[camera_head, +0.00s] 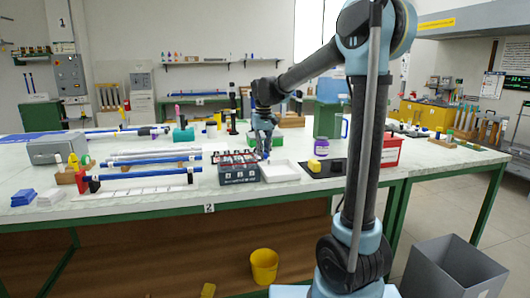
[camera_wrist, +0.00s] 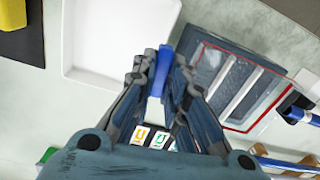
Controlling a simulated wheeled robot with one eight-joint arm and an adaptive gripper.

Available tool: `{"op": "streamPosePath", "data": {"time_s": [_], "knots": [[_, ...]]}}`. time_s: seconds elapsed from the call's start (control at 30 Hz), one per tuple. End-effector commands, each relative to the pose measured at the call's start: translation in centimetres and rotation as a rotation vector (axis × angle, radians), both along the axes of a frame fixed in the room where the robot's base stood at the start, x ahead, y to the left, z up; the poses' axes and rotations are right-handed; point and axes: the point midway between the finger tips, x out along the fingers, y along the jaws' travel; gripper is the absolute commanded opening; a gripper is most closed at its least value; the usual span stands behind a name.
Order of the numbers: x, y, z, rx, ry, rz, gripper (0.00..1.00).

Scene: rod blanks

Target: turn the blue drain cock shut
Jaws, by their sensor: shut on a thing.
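My gripper (camera_head: 264,148) is over the table in the head view, above the gap between a white tray and a dark compartment box. In the wrist view my gripper (camera_wrist: 160,75) has its fingers closed on the two sides of a narrow blue piece (camera_wrist: 160,72). This blue piece stands out a little past the fingertips. It also shows as a small blue bit under the gripper in the head view (camera_head: 267,155). I cannot tell from its shape whether it is the drain cock's handle. No body of a drain cock can be made out; the fingers may hide part of it.
The white tray (camera_wrist: 118,72) and the dark box (camera_wrist: 240,80) lie close on either side of the gripper. A purple-labelled jar (camera_head: 321,148) stands to the right. Blue and white rods (camera_head: 145,170) lie on the left of the table. A yellow bucket (camera_head: 264,266) is below.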

Motion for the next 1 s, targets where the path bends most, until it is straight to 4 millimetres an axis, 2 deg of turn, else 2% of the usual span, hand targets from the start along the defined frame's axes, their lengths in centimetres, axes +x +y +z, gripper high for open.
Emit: {"op": "streamPosePath", "data": {"time_s": [0.3,0.8,0.83,0.9,1.0], "knots": [[0.23,-0.03,0.03,-0.002,-0.005,-0.112,0.00],[0.18,0.00,0.00,-0.002,-0.005,-0.131,0.00],[0.17,0.00,0.00,-0.002,-0.005,-0.131,0.16],[0.15,0.01,0.00,-0.002,-0.004,-0.131,0.31],[0.08,0.04,0.00,-0.001,-0.003,-0.130,0.33]]}}
